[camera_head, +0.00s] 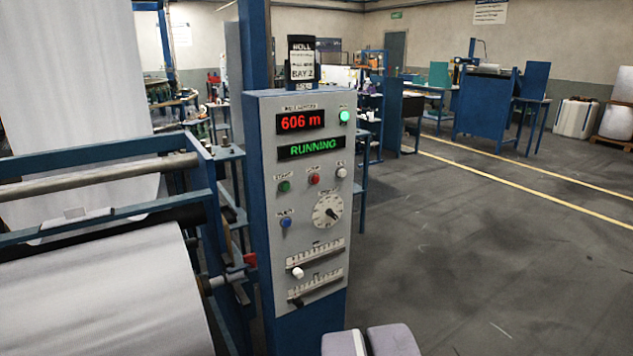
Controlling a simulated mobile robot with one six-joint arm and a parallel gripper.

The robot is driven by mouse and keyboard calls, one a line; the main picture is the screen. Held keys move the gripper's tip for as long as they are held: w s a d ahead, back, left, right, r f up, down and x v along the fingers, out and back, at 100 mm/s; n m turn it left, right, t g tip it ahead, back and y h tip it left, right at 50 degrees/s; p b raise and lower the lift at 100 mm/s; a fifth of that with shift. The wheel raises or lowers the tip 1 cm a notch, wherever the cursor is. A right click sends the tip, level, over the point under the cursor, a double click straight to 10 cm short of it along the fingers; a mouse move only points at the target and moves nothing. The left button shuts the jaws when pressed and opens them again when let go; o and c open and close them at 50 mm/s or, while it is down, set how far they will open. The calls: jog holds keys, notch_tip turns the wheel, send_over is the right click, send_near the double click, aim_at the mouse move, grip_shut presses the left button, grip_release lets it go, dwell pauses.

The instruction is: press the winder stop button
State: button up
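The winder's control panel (262,135) is a grey-faced box on a blue post in the middle of the head view. The red button (314,179), which looks like the stop button, sits in a row below the green RUNNING display (311,149). A green button (284,186) is to its left and a small white one (341,172) to its right. The small labels are hard to read. The red button is unobstructed. My gripper is not in view; only rounded grey parts that look like my arm show at the bottom edge, well below the button.
A red display (300,121) reads 606 m and a green lamp (344,116) is lit. A blue button (285,222), a dial (327,210) and two sliders are lower down. A large white roll (110,300) fills the lower left. The floor (480,260) at right is clear.

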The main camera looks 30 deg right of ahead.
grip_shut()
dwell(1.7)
